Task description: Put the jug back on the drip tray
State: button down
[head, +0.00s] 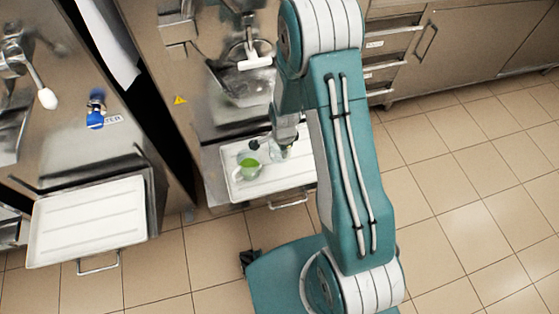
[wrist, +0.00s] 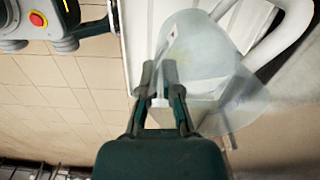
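In the head view, the jug (head: 249,170), see-through with green showing in it, is over the white drip tray (head: 232,151); I cannot tell whether it rests on it. In the wrist view, a large translucent pale body, which I take for the jug (wrist: 200,55), lies just beyond and right of my fingers. My gripper (wrist: 160,78) has its two fingers drawn close together with a narrow pale piece between them, seemingly part of the jug. My gripper (head: 259,143) is partly hidden in the head view, at the jug's upper right.
A second white tray (head: 88,222) sits at the lower left. A blue-handled tap (head: 96,110) and a white-knobbed lever (head: 47,98) are on the left machine. A white-handled dispenser (head: 255,63) is above the drip tray. Tiled floor (head: 470,220) lies open at the right.

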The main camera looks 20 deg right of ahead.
notch_tip(320, 180, down, 8)
jog(key=shift+f, duration=0.15)
dwell(0.3)
jog(key=c, duration=0.8)
grip_release()
